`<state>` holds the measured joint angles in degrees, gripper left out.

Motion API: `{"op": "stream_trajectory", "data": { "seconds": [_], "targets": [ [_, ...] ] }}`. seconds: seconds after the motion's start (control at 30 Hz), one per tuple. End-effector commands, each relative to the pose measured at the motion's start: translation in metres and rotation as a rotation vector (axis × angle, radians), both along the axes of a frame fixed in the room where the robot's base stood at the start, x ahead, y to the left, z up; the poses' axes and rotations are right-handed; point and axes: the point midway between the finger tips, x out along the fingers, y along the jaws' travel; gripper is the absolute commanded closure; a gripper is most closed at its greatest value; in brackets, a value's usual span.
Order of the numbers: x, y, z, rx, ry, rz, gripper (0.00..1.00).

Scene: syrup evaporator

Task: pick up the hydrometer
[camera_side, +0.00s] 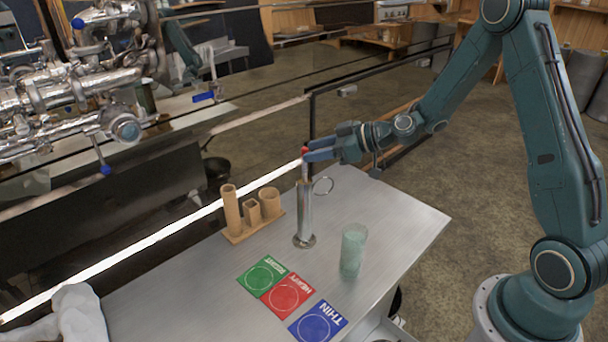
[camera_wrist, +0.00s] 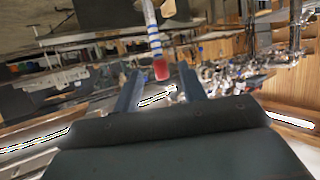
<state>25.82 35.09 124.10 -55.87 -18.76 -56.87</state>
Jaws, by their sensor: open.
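The hydrometer (camera_side: 305,171) stands upright in a slim metal cup (camera_side: 304,217), its pale stem and red tip rising above the rim. Its lower part is hidden inside the cup. My gripper (camera_side: 312,151) is level with the red tip, reaching in from the right with blue fingers. In the wrist view the hydrometer (camera_wrist: 153,38) shows a white stem with blue bands and a red end. My open fingers (camera_wrist: 161,82) lie on either side of the red end, with gaps visible between.
A wooden rack (camera_side: 240,235) with several holders stands left of the cup. A greenish glass (camera_side: 352,252) stands to the right. Green (camera_side: 262,274), red (camera_side: 287,297) and blue (camera_side: 318,322) cards lie in front. A pale cloth-like object (camera_side: 75,315) is at the table's left. The table's right end (camera_side: 410,225) is clear.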

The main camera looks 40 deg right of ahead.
Motion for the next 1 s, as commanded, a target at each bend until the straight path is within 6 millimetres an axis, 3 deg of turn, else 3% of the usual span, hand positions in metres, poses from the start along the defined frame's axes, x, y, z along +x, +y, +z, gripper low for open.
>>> {"op": "stream_trajectory", "data": {
  "seconds": [0.6,1.0],
  "targets": [
    [0.039,0.026,-0.02,0.0,0.001,0.001,0.58],
    [0.04,0.026,-0.02,-0.001,0.001,0.0,0.58]
  ]
}}
